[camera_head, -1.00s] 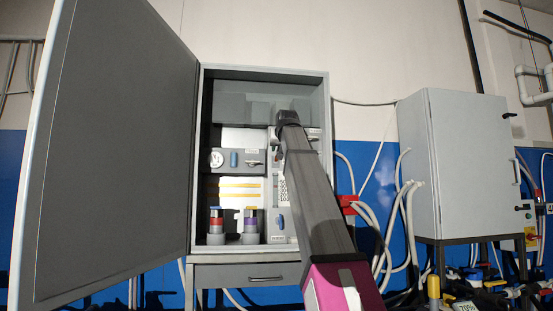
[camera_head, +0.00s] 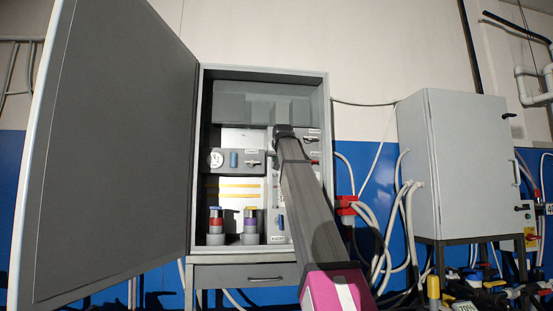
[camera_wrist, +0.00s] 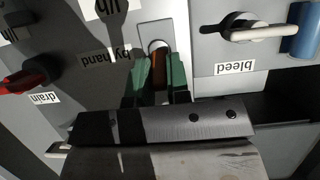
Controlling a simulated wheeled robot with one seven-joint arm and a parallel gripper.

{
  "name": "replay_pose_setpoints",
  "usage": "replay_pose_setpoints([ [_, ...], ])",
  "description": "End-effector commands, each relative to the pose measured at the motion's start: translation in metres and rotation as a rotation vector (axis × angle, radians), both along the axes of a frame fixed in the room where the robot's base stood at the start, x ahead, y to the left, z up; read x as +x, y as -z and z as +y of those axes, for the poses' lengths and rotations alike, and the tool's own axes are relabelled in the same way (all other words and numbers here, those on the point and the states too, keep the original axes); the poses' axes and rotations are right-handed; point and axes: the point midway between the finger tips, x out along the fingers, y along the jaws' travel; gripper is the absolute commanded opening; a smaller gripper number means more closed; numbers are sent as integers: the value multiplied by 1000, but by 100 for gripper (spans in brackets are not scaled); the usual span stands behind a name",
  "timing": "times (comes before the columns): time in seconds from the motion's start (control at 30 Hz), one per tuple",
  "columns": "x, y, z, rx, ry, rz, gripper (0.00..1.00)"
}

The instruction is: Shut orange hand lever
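The orange hand lever (camera_wrist: 158,72) stands between the two green fingertips of my gripper (camera_wrist: 158,82) in the wrist view, by the "by hand" label (camera_wrist: 110,56). The lever looks brownish in shadow and fills the narrow gap between the fingers, which look shut on it. Its lower end is hidden behind my gripper. In the head view my gripper (camera_head: 284,131) is inside the open grey cabinet (camera_head: 328,110), at the upper right panel. My arm hides the lever there.
A red "drain" lever (camera_wrist: 27,78) is to the left and a pale "bleed" lever (camera_wrist: 258,33) to the right in the wrist view. The open cabinet door (camera_head: 110,140) fills the left of the head view.

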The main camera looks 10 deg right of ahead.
Motion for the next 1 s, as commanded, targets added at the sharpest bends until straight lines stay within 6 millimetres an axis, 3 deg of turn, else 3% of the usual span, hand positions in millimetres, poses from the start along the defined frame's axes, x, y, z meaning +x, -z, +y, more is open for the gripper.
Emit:
replay_pose_setpoints([
  [0.47, -3, 4, 0, 0, -1, -60, 0],
  [1.0, -7, 24, 0, 1, -1, -490, 0],
])
